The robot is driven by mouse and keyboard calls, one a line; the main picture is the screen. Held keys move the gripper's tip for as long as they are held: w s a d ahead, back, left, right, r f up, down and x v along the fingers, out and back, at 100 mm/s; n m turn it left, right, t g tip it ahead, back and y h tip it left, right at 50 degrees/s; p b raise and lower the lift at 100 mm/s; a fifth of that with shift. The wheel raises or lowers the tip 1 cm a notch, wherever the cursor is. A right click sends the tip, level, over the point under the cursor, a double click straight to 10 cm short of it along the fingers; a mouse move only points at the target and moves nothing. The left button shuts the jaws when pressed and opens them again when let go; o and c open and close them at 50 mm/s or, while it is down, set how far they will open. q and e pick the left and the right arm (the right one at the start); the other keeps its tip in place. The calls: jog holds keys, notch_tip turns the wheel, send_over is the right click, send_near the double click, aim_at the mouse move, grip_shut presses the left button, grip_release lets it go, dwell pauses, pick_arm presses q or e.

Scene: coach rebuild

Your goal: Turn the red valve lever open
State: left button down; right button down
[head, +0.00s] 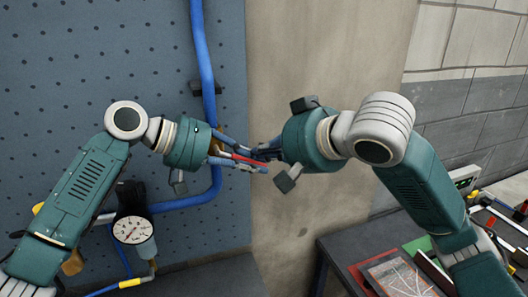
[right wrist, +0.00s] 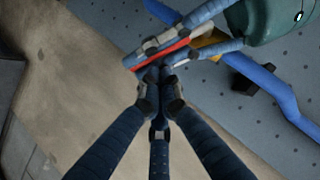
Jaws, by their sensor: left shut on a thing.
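A red bar (head: 240,159), seemingly the valve lever, lies between the fingers of my left gripper (head: 246,157), which is shut on it. In the right wrist view the red bar (right wrist: 162,54) runs slanting between the left gripper's blue fingers (right wrist: 178,50). My right gripper (head: 268,152) comes from the right, its tips close to the left gripper's fingertips. In the right wrist view its fingers (right wrist: 157,80) converge just below the bar; I see no thing between them. The valve body is hidden; a yellow part (right wrist: 208,46) shows behind the left gripper.
A blue pipe (head: 206,65) runs down the perforated panel (head: 100,50) and bends left behind my left gripper. A pressure gauge (head: 132,229) is at lower left. A dark bench (head: 345,243) with flat papers (head: 397,272) and tools is at lower right.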

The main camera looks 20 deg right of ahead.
jog(key=shift+a+f, duration=0.1)
jog(key=shift+f, duration=0.1)
pick_arm(q)
jog(key=shift+s+r, duration=0.1)
jog(key=shift+s, duration=0.05)
pick_arm(e)
jog(key=shift+a+f, duration=0.25)
jog(key=shift+f, duration=0.4)
